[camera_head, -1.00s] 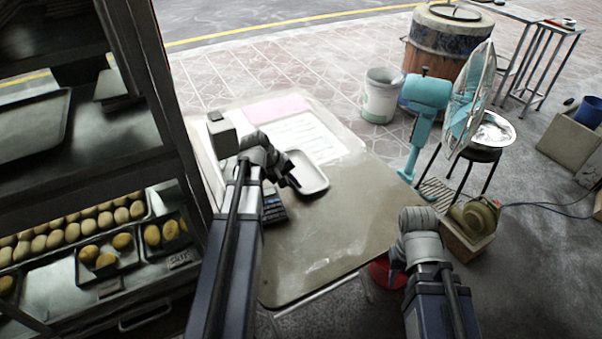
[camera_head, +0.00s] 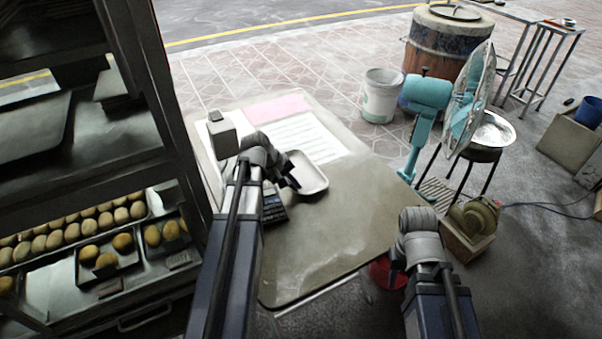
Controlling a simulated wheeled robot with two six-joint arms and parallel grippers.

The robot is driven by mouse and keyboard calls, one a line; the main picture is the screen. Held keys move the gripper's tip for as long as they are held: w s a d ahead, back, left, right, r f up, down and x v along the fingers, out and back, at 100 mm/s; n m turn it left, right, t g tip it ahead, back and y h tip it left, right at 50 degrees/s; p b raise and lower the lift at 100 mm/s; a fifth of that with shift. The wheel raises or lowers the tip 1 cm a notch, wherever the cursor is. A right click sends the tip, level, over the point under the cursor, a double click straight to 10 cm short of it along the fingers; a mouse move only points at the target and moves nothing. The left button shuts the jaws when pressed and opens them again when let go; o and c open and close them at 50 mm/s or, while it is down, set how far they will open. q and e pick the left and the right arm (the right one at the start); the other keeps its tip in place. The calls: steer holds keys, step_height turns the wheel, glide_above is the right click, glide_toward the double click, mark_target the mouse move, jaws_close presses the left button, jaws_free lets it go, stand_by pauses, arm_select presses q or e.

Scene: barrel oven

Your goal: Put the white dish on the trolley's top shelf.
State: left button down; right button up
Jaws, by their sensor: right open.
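A dark shelved unit (camera_head: 160,110), which looks like the trolley, stands at the left. Its upper shelves hold dark trays (camera_head: 35,128).
The table (camera_head: 335,235) is bare in its near half. A calculator (camera_head: 274,209), a grey box (camera_head: 222,135) and papers (camera_head: 300,135) lie around the dish. Trays of buns (camera_head: 80,228) fill the unit's lower shelf. A teal fan (camera_head: 428,95) and a red stool (camera_head: 385,275) stand at the right.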

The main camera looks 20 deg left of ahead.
stand_by(0.8)
arm_select(q)
step_height(320, 180, up, 14)
steer(key=p, duration=1.4)
steer(key=shift+r, duration=0.15)
